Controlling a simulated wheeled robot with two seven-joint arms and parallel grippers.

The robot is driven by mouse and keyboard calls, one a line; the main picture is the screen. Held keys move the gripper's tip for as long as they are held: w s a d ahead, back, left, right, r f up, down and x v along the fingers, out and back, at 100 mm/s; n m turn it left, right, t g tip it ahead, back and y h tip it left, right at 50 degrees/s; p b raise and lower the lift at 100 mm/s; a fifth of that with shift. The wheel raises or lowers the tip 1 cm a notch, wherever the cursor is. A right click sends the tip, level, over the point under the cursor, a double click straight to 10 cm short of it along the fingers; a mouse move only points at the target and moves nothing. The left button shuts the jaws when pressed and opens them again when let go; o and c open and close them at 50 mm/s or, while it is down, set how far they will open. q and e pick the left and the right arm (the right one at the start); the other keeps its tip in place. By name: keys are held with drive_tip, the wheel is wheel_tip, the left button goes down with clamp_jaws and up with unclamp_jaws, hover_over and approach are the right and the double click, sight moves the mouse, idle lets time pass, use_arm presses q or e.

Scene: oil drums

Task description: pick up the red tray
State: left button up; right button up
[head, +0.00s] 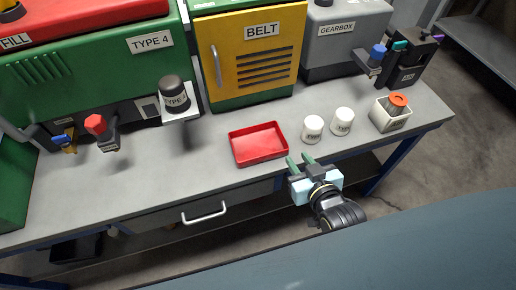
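The red tray (258,144) is a shallow, empty rectangular tray. It lies flat on the grey workbench (215,172), near its front edge, in the head view. My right gripper (300,162) is just right of the tray's front right corner, at the front edge of the bench. Its two green fingertips are apart with a gap between them, and nothing shows between them. It does not hold the tray. My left gripper is not in the head view.
Two white cups (313,128) (343,121) stand right of the tray. A white box (391,114) with an orange-topped item stands farther right. Green, yellow and grey machines (250,55) line the back. A drawer handle (204,213) sticks out below.

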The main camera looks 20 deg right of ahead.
sight(282, 134)
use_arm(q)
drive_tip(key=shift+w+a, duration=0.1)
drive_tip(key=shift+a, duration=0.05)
use_arm(e)
drive_tip(key=shift+w+r, duration=0.1)
drive_tip(key=shift+r, duration=0.05)
